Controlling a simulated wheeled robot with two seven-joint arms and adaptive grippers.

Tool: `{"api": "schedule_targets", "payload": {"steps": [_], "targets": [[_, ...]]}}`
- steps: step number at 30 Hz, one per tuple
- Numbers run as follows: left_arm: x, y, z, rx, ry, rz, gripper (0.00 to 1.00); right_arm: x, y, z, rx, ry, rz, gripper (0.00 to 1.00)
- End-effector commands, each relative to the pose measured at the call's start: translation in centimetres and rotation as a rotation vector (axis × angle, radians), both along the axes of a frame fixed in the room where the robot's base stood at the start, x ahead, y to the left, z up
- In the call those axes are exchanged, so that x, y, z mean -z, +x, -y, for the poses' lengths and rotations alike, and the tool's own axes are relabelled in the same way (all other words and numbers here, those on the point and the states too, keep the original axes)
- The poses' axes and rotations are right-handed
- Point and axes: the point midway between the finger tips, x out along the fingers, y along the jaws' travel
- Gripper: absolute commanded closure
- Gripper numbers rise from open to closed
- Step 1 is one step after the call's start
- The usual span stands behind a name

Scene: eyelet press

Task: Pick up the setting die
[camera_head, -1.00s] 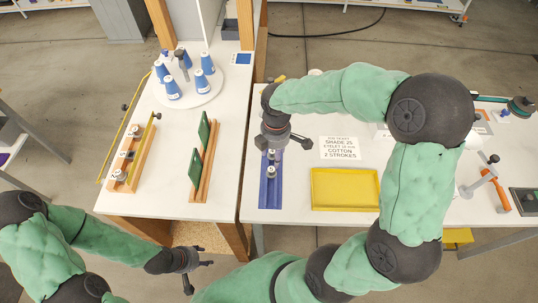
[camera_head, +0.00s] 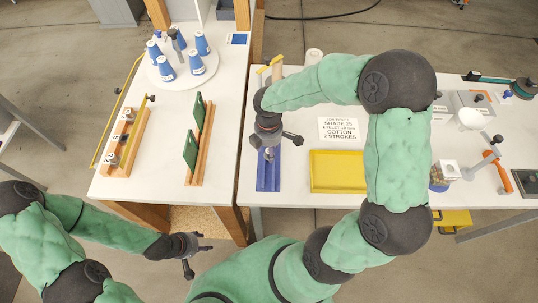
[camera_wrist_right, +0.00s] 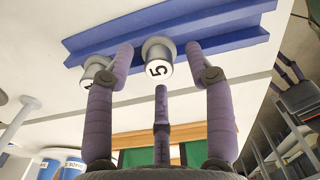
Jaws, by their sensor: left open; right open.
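A grey cylindrical die with a white face marked 5 (camera_wrist_right: 158,58) stands in a blue rail (camera_wrist_right: 225,38) in the right wrist view. A second similar die (camera_wrist_right: 96,70) stands beside it to the left, partly behind a finger; its number is hard to read. My right gripper (camera_wrist_right: 160,52) is open, with its fingertips on either side of the die marked 5. In the head view my right gripper (camera_head: 276,142) is over the back part of the blue rail (camera_head: 268,178) and hides most of the dies. My left gripper (camera_head: 192,250) is open and empty, in front of the left table.
A yellow tray (camera_head: 338,172) and a printed card (camera_head: 340,129) lie right of the rail. A green-panelled wooden rack (camera_head: 198,140), a second rack (camera_head: 124,140) and blue cones (camera_head: 166,68) stand on the left table. White table surface is free around the rail.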

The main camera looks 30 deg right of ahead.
Motion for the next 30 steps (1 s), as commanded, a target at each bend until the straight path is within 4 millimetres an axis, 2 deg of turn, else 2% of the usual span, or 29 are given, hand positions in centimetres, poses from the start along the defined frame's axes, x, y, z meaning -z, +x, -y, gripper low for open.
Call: {"api": "schedule_targets", "payload": {"steps": [3,9,11,15,30], "targets": [[0.45,-0.01,0.0,0.0,0.0,0.0,0.49,1.14,0.0,0.04,0.0,0.0,0.0,0.46],[0.34,0.01,0.0,0.0,0.0,0.0,0.49,1.08,0.03,0.04,0.0,0.0,0.001,0.46],[0.34,0.01,0.0,0.0,0.0,0.0,0.49,1.07,0.03,0.04,0.0,0.0,0.001,0.6],[0.34,0.01,0.0,0.0,0.0,0.0,0.49,1.07,0.02,0.05,0.0,0.0,0.001,1.0],[0.21,0.0,0.0,0.0,0.0,0.0,0.49,0.67,0.05,0.06,0.001,-0.001,0.002,1.0]]}}
